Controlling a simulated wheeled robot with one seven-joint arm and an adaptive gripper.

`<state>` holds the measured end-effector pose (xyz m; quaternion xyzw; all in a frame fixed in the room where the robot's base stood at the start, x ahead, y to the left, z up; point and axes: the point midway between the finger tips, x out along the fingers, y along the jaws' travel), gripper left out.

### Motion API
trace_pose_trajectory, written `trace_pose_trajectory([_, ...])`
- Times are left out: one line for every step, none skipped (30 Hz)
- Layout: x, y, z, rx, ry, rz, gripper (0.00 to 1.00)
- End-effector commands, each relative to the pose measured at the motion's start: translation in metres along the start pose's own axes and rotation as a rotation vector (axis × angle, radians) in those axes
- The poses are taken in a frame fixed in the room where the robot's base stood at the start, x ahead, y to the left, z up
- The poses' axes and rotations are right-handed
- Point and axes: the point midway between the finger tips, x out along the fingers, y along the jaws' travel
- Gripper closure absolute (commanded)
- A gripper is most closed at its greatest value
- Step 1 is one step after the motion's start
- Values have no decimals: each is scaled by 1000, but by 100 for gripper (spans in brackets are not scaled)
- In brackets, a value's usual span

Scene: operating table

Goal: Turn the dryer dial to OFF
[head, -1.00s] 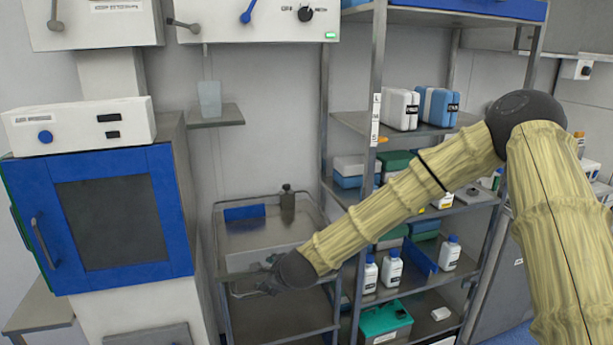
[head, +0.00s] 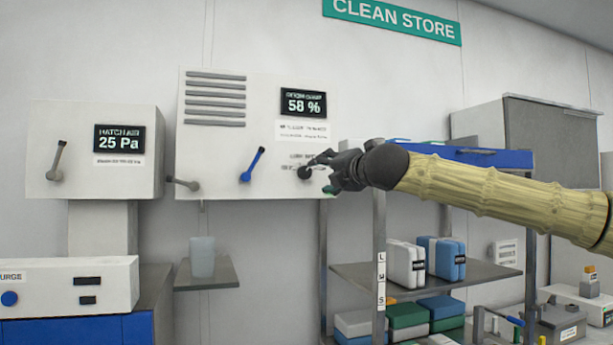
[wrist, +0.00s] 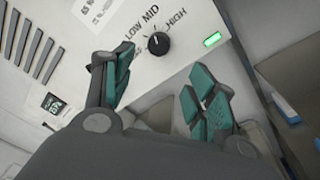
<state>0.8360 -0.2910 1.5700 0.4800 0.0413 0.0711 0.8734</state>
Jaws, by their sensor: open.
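The dryer dial is a black round knob (wrist: 158,43) on a white panel, labelled LOW, MID and HIGH, with another label on the left partly hidden by my finger. Its white pointer mark looks turned up toward MID. In the head view the dial (head: 304,172) sits low right on the white dryer cabinet (head: 225,150), partly behind my gripper. My gripper (head: 328,174) is beside it; in the wrist view my gripper (wrist: 162,85) has its teal-padded fingers spread apart, empty. The dial lies beyond the fingertips, and I see no contact.
A blue lever (head: 252,165) and a grey lever (head: 183,184) stick out left of the dial. A green light (wrist: 212,40) is right of it. A small shelf with a clear container (head: 202,257) is below. A storage rack (head: 420,275) stands below right.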

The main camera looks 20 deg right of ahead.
Motion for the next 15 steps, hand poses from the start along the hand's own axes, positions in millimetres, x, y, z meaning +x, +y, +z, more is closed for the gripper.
trace_pose_trajectory([-1, 2, 4, 11, -3, 3, 43])
trace_pose_trajectory([0, 3, 4, 14, -3, 4, 43])
trace_pose_trajectory([2, 3, 5, 16, -3, 4, 43])
trace_pose_trajectory([4, 4, 5, 15, -3, 3, 43])
trace_pose_trajectory([7, 4, 5, 15, -3, 3, 43])
trace_pose_trajectory([12, 4, 5, 14, -3, 2, 43])
trace_pose_trajectory([16, 4, 5, 14, -3, 2, 43])
trace_pose_trajectory([20, 5, 5, 14, -2, 2, 43])
trace_pose_trajectory([26, 4, 4, 13, -2, 1, 43])
trace_pose_trajectory([32, 4, 5, 13, -2, 1, 43])
trace_pose_trajectory([37, 5, 5, 13, -2, 2, 43])
trace_pose_trajectory([44, 5, 4, 12, -1, 2, 43])
trace_pose_trajectory([49, 5, 4, 11, -1, 2, 43])
trace_pose_trajectory([54, 5, 4, 12, -1, 1, 43])
trace_pose_trajectory([60, 5, 4, 12, -1, 2, 43])
